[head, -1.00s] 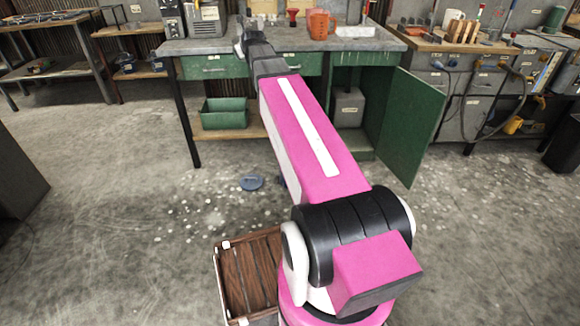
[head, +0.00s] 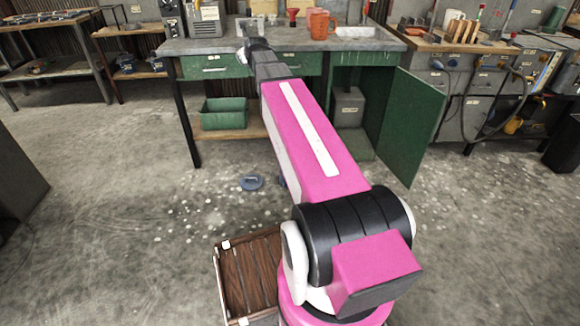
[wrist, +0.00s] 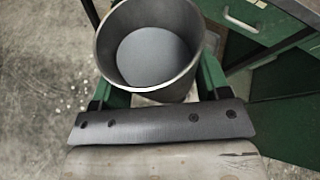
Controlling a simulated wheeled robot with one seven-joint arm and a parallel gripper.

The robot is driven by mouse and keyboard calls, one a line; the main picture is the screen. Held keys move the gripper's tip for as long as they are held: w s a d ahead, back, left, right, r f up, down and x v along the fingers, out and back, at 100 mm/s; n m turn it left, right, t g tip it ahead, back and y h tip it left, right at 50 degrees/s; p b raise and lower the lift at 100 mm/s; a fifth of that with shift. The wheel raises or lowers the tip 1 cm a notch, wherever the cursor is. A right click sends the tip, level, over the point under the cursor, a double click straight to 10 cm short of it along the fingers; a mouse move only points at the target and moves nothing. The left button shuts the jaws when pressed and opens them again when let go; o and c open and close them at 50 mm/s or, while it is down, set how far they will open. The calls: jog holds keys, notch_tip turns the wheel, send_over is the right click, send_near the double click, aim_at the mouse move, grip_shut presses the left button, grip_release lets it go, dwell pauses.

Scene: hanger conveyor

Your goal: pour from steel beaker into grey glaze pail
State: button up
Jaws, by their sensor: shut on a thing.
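The steel beaker (wrist: 185,84) is a round grey metal vessel, open at the top, in the upper middle of the wrist view. A smooth grey surface shows inside it; I cannot tell whether this is liquid or the bare bottom. My gripper's green fingers lie on either side of the beaker and are shut on it. In the head view my gripper (head: 248,28) is small and far off, at the left part of the green workbench (head: 190,46). I cannot make out the grey glaze pail for certain in either view.
An orange jug (head: 319,25) and a red funnel-like item (head: 292,13) stand on the workbench. A grey machine (head: 207,20) stands at its left end. A green cabinet door (head: 408,128) hangs open at the right. A wooden crate (head: 247,278) sits on the floor.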

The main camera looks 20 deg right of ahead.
jog(key=w+d+f, duration=0.2)
jog(key=d+f, duration=0.2)
jog(key=f, duration=0.5)
jog(key=w+d+f, duration=0.2)
jog(key=d+f, duration=0.1)
jog(key=f, duration=0.6)
jog(key=shift+w+d+f, duration=0.15)
jog(key=shift+w+d, duration=0.15)
jog(key=shift+d, duration=0.1)
dwell(5.8)
